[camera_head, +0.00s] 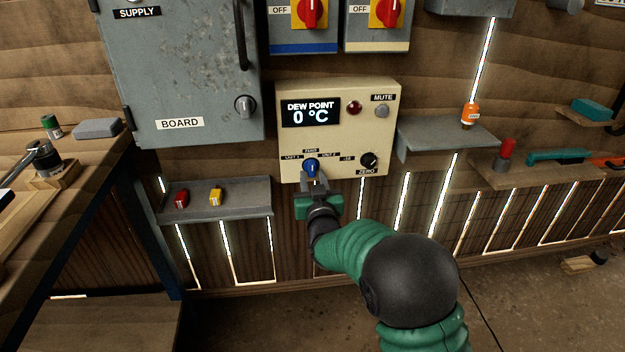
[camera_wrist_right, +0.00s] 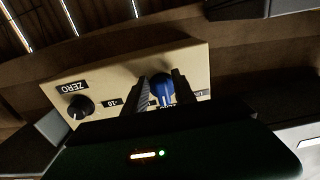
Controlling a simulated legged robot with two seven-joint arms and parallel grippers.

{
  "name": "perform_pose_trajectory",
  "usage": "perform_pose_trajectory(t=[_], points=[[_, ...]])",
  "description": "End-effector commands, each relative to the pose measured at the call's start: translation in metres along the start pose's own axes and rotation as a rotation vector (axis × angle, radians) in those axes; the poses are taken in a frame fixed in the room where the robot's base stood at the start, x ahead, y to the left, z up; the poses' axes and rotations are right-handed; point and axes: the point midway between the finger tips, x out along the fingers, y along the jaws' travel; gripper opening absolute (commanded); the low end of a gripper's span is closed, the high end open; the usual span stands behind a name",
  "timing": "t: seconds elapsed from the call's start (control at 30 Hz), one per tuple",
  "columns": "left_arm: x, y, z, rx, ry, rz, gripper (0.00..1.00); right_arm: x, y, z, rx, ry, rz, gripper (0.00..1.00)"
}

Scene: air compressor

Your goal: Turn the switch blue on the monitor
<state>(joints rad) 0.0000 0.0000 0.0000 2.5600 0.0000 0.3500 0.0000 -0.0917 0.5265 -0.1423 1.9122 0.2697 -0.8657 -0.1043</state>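The blue switch (camera_head: 311,167) is a round knob at the lower left of the beige monitor (camera_head: 340,142). The monitor's display (camera_head: 310,113) reads "DEW POINT 0 °C". My right gripper (camera_head: 316,183) is at the knob, just below and in front of it. In the right wrist view, the blue knob (camera_wrist_right: 163,93) shows between the two dark fingers (camera_wrist_right: 161,92); I cannot tell whether they press on it. The fingers partly hide the labels around the knob. My left gripper is not in view.
On the monitor are a black ZERO knob (camera_head: 368,160), a red light (camera_head: 354,107) and a grey MUTE button (camera_head: 382,111). A shelf (camera_head: 243,205) with red and yellow items is at lower left. Another shelf (camera_head: 440,133) juts out at right. A workbench stands far left.

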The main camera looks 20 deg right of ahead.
Motion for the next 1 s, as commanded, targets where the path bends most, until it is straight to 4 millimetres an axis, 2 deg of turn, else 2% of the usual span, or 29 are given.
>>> perform_pose_trajectory(t=[0.03,0.2,0.67,1.0], points=[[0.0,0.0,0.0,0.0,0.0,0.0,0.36,0.0,0.0,-0.001,0.0,0.002,0.0,0.22],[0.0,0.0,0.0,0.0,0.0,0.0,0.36,0.0,0.0,-0.001,0.0,0.002,0.0,0.0],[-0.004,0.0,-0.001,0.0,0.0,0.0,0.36,0.0,0.0,-0.001,-0.032,0.001,-0.001,0.0],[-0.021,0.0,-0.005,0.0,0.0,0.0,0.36,0.0,0.002,-0.003,-0.237,-0.001,-0.003,0.0]])
